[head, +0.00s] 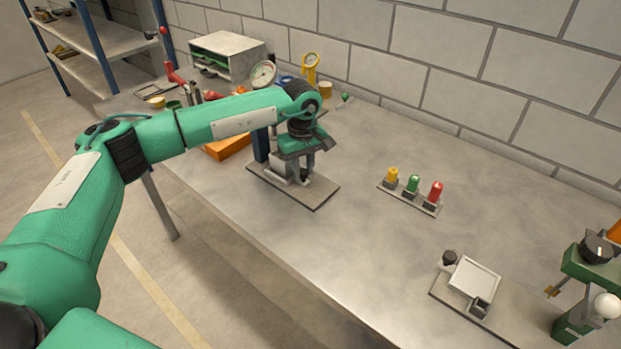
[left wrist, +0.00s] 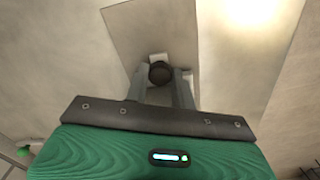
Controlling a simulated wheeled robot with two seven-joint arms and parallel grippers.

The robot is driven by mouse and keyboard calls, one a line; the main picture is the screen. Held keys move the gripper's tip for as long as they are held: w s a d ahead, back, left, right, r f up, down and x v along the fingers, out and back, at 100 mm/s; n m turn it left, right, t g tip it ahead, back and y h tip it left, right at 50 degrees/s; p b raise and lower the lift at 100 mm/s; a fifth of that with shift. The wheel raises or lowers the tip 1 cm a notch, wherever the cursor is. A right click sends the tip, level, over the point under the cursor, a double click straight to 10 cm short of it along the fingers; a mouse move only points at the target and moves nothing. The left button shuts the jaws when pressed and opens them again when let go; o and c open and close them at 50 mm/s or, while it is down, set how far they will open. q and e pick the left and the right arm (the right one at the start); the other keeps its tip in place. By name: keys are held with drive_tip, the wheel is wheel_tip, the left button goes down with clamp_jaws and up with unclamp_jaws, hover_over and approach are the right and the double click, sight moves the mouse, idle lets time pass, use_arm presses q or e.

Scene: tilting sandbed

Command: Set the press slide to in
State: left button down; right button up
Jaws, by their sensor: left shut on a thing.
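My left gripper (head: 304,172) points down over a small grey fixture on a flat metal plate (head: 318,197), beside a dark blue post (head: 261,146). In the left wrist view its two fingers (left wrist: 161,75) are shut on a dark round knob (left wrist: 160,72), which sits by a small pale block (left wrist: 158,57). This knob appears to belong to the press slide. In the head view the gripper and wrist hide most of the fixture, so the slide's position cannot be told. My right gripper is not in view.
Yellow, green and red buttons on a strip (head: 409,199) stand to the right. Farther right are a plate with a pale square panel (head: 474,277) and a green fixture (head: 590,268). A gauge (head: 263,74) and an orange tray (head: 228,147) are behind my arm. The table's middle is clear.

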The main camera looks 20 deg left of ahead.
use_arm(q)
drive_tip(key=shift+d, duration=0.1)
drive_tip(key=c, duration=1.2)
unclamp_jaws()
drive_tip(key=shift+o, duration=0.2)
drive_tip(key=shift+r, duration=0.15)
drive_tip(key=shift+r, duration=0.4)
wheel_tip(320, 180, up, 13)
drive_tip(key=b, duration=0.2)
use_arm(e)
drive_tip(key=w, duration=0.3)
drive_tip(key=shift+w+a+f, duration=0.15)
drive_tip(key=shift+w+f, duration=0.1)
use_arm(q)
drive_tip(key=shift+f, duration=0.1)
